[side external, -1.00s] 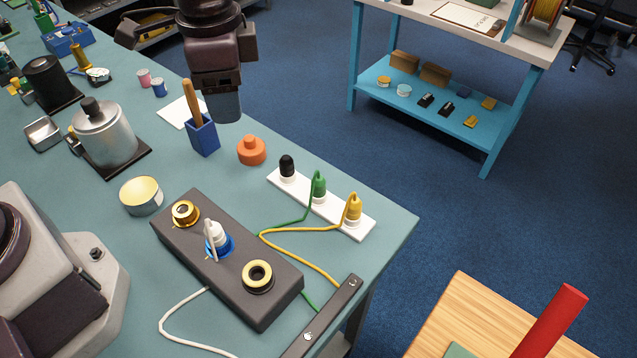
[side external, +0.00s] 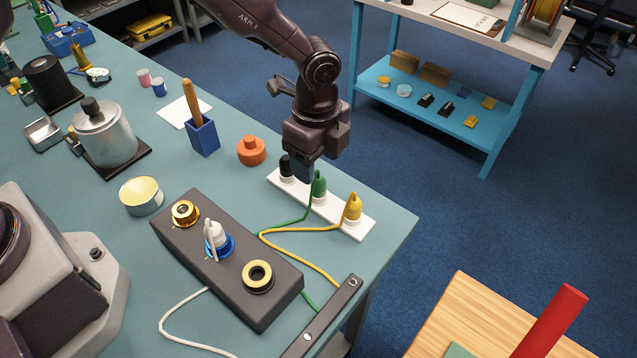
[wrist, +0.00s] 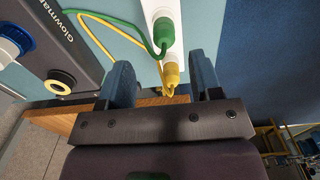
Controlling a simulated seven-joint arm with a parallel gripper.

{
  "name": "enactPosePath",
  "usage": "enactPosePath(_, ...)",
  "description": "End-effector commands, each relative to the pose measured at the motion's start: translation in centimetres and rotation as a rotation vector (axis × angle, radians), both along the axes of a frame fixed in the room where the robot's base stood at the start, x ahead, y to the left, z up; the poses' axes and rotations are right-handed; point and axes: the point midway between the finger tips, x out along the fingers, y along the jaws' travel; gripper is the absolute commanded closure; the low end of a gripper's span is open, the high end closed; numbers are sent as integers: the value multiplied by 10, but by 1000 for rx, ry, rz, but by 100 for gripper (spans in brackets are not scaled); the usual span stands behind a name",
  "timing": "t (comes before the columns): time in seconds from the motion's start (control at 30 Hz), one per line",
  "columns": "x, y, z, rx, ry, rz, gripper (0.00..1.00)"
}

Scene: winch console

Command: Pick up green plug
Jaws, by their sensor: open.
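The green plug (side external: 319,184) stands upright in the white strip (side external: 355,229), between the black plug (side external: 287,167) and the yellow plug (side external: 353,207). My gripper (side external: 308,172) is above the strip, close to the green plug and partly in front of the black one. In the wrist view my gripper (wrist: 163,80) is open, with two blue fingers apart and nothing held. The green plug (wrist: 164,30) shows beyond the fingers, and the yellow plug (wrist: 171,76) lies between them in the picture.
The white plug (side external: 214,235) is in the blue-ringed socket of the console. The console's brass sockets (side external: 257,275) hold nothing. An orange knobbed object (side external: 251,151) and a blue holder (side external: 202,137) stand left of the strip. The bench edge runs close behind the strip.

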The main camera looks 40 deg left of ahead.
Motion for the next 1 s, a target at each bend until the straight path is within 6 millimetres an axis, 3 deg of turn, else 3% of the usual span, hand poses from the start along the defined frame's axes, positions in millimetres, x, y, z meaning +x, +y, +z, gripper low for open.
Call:
enactPosePath(0.27,1,0,-23,0,1,2,41)
enactPosePath(0.5,5,1,-58,0,1,2,41)
enactPosePath(0.83,5,1,-66,0,-1,2,41)
enactPosePath(1.0,5,1,-66,0,-1,2,78)
